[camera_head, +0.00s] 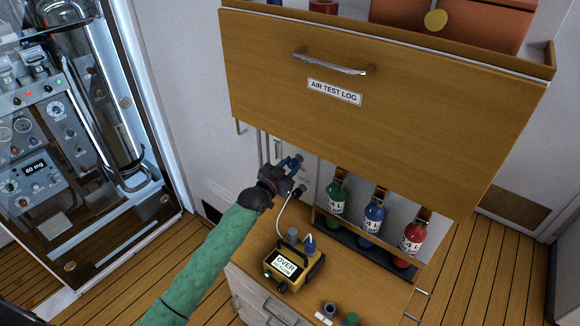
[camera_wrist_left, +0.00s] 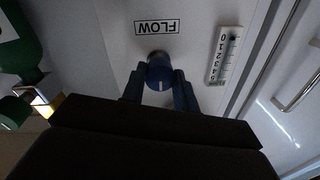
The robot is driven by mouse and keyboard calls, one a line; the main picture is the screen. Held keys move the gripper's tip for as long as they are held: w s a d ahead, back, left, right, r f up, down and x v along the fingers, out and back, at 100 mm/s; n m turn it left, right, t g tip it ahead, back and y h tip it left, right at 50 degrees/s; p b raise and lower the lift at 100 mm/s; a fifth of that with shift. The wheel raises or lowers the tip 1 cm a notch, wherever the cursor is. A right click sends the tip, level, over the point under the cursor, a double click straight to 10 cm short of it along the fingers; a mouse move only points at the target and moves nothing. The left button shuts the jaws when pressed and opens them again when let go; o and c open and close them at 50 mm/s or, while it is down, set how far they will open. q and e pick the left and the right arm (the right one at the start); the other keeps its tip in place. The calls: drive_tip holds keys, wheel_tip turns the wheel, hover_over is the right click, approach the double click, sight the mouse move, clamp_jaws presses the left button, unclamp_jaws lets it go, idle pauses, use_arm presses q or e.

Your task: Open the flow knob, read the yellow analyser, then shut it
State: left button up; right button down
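The blue flow knob (camera_wrist_left: 160,74) sticks out of a white panel below an upside-down FLOW label (camera_wrist_left: 157,27) in the left wrist view. My left gripper (camera_wrist_left: 160,92) has one finger on each side of the knob, and both appear to touch it. A white mark on the knob points toward the gripper. In the head view my left gripper (camera_head: 293,164) is at the panel, hiding most of the knob. The yellow analyser (camera_head: 294,266) stands on the wooden counter; its screen reads OVER, with a second line too small to read. My right gripper is out of view.
A flow scale (camera_wrist_left: 224,56) is beside the knob. Green (camera_head: 336,202), blue (camera_head: 373,216) and red (camera_head: 411,240) bottles stand in a rack right of the analyser. The AIR TEST LOG drawer (camera_head: 370,120) overhangs the counter. A glass-fronted machine (camera_head: 70,130) stands left.

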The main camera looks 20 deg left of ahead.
use_arm(q)
drive_tip(key=shift+n, duration=0.4)
drive_tip(key=n, duration=0.3)
drive_tip(key=shift+n, duration=0.4)
drive_tip(key=n, duration=0.3)
drive_tip(key=shift+a+r+n, duration=0.1)
drive_tip(key=shift+n, duration=0.2)
drive_tip(key=n+p, duration=0.1)
drive_tip(key=n, duration=0.1)
drive_tip(key=shift+n, duration=0.3)
drive_tip(key=n, duration=0.3)
drive_tip(key=shift+g, duration=0.4)
drive_tip(key=shift+a+n+p, duration=0.1)
drive_tip(key=shift+n+p, duration=0.2)
drive_tip(key=shift+n, duration=0.4)
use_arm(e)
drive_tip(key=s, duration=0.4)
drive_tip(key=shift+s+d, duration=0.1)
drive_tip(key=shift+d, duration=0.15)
use_arm(q)
drive_tip(key=shift+n, duration=0.3)
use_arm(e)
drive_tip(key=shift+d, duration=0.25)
